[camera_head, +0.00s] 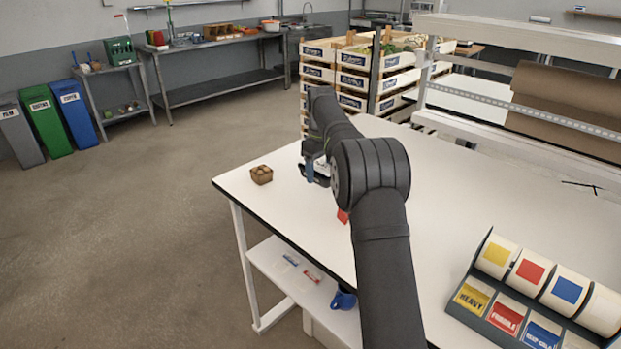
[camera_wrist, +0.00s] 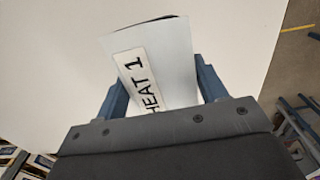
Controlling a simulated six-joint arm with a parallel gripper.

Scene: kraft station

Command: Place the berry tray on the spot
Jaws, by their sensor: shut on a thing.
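A small brown tray (camera_head: 261,174) with rounded brownish contents stands upright near the table's far left corner; I cannot tell whether it is the berry tray. My gripper (camera_head: 313,176) is just right of it, apart from it, over the white table. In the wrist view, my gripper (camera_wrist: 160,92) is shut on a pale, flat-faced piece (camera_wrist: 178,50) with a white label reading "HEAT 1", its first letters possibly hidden. The piece's lower end is hidden by the gripper body. No marked spot is clear. A red patch (camera_head: 342,215) on the table is partly hidden by my arm.
A label dispenser (camera_head: 535,290) with coloured rolls stands at the table's front right. A white rack (camera_head: 520,110) with brown paper spans the back right. Stacked crates (camera_head: 350,72) stand behind the table. A blue mug (camera_head: 343,299) sits on the lower shelf.

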